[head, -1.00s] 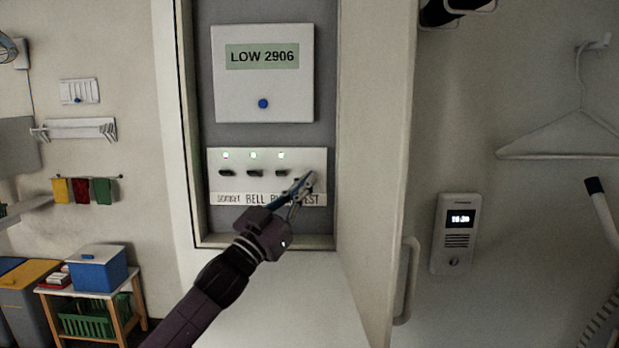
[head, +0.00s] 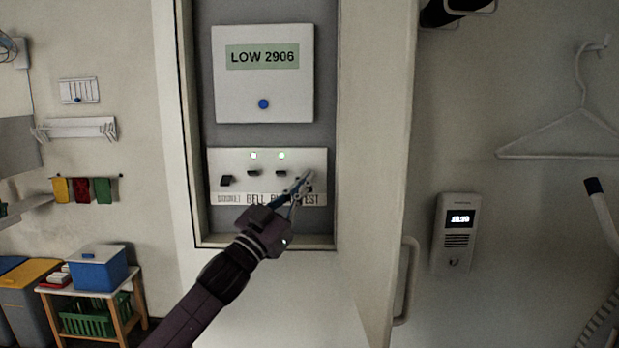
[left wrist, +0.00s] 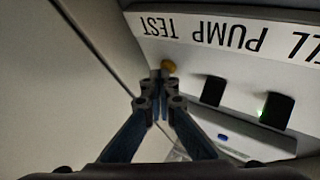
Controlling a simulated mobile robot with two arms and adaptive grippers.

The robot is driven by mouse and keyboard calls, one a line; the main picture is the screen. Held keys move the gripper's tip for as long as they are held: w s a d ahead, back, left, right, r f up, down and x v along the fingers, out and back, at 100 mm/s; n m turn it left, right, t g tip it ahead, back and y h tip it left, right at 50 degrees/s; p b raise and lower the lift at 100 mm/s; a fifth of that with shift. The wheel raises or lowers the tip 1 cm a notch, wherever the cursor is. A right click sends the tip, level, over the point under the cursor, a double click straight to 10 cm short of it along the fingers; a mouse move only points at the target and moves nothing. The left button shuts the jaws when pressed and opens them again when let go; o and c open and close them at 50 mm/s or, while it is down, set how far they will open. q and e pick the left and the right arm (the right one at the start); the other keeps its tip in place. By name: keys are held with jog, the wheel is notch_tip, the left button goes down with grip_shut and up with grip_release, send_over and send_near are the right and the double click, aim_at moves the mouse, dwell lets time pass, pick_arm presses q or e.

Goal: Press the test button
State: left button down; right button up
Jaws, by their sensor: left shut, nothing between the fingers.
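The test button is a small yellow-orange knob (left wrist: 168,66) beside the word TEST in the left wrist view, where the labels appear upside down. In the head view it is hidden behind my fingers. It belongs to the white switch panel (head: 235,160) with several labels and dark switches. My left gripper (head: 305,178) is shut and empty, its tips over the panel's right end. In the left wrist view its fingertips (left wrist: 160,88) are very close to the knob; I cannot tell whether they touch it. My right gripper is out of view.
Above the panel a white box (head: 230,95) reads LOW 2906 and has a blue button (head: 263,104). The recess frame surrounds both. An open cabinet door (head: 375,150) stands close on the right. An intercom (head: 455,235) hangs on the wall beyond.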

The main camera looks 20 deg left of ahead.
pick_arm(q)
jog(key=shift+s+d, duration=0.2)
jog(key=shift+s, duration=0.6)
jog(key=shift+f, duration=0.1)
jog(key=shift+s+d, duration=0.25)
jog(key=shift+s, duration=0.55)
jog(key=shift+s+d, duration=0.25)
jog(key=shift+s, duration=0.55)
jog(key=shift+s+d, duration=0.25)
jog(key=shift+s, duration=0.55)
